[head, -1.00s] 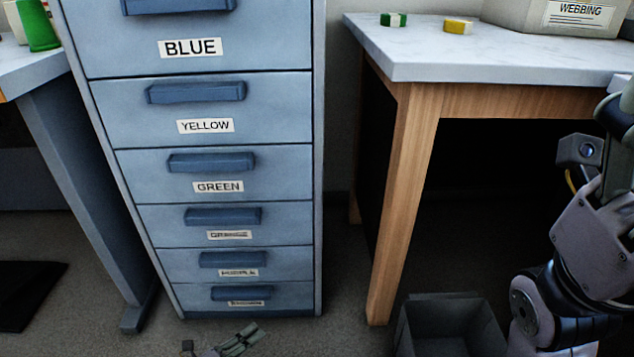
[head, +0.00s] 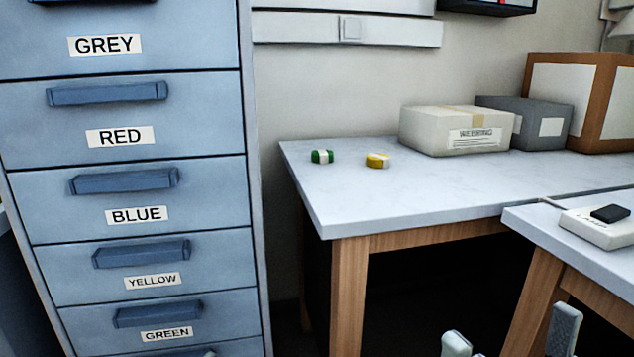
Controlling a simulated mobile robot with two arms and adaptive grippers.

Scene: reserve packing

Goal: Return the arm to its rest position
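My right gripper (head: 510,325) shows at the bottom edge, right of centre. Its two grey fingertips stand wide apart with nothing visible between them, in front of the dark space under the tables. The rest of the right arm is below the picture. A tiny grey tip at the bottom edge, in front of the lower drawers, may be part of my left gripper; too little shows to be sure.
A blue drawer cabinet (head: 130,235) with labelled, closed drawers stands at the left. A pale table (head: 400,205) holds a green-and-white roll (head: 322,157), a yellow-and-white roll (head: 377,160) and boxes (head: 455,130). A nearer table (head: 540,222) carries a small device.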

